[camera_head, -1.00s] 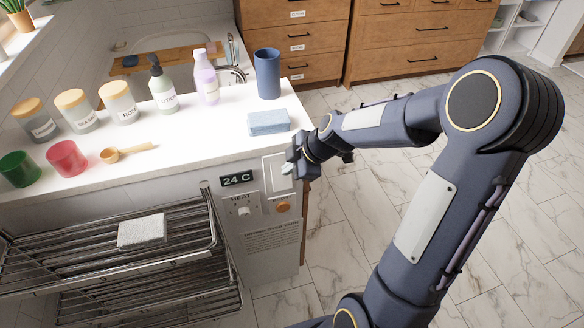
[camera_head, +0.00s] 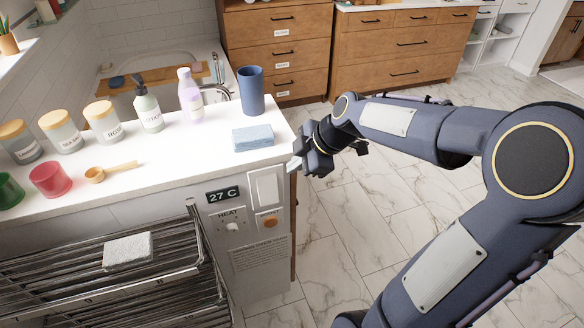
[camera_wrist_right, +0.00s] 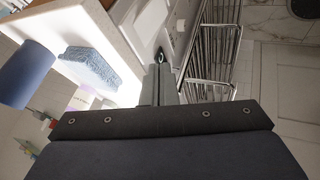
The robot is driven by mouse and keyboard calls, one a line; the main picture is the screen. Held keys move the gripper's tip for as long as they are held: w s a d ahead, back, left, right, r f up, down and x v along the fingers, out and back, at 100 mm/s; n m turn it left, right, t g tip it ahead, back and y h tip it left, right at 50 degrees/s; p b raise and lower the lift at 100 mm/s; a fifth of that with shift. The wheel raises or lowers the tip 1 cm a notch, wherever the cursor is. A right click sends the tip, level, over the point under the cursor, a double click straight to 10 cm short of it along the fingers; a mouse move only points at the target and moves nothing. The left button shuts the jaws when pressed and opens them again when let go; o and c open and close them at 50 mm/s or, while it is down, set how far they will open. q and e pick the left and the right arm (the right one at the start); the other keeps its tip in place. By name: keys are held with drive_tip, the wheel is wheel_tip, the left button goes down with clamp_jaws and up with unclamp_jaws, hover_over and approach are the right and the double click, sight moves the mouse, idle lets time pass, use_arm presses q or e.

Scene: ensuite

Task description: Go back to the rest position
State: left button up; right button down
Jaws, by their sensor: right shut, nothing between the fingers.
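My right gripper (camera_head: 297,163) is at the right end of the white counter (camera_head: 210,165), beside its corner and apart from the wall panel. In the right wrist view its fingers (camera_wrist_right: 160,65) are together with nothing between them. The white rocker switch (camera_head: 264,187) and the orange-lit button (camera_head: 269,222) are on the panel to the left of the gripper. The display (camera_head: 223,195) reads 27 C, above the HEAT dial (camera_head: 232,227). My left gripper does not show.
Bottles, jars and a wooden scoop (camera_head: 97,174) are farther left. A wire rack (camera_head: 70,270) holds a white towel (camera_head: 128,251).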

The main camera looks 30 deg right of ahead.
idle(0.4)
drive_tip(key=s+a+r+m+p, duration=0.2)
drive_tip(key=s+a+m, duration=0.3)
drive_tip(key=s, duration=0.5)
drive_tip(key=s+a+r+m+p, duration=0.1)
drive_tip(key=s+a+m+p, duration=0.1)
drive_tip(key=s+a+m, duration=0.3)
drive_tip(key=s+m, duration=0.4)
drive_tip(key=m, duration=0.1)
drive_tip(key=shift+s+r+m+p, duration=0.3)
drive_tip(key=shift+s+r+p, duration=0.1)
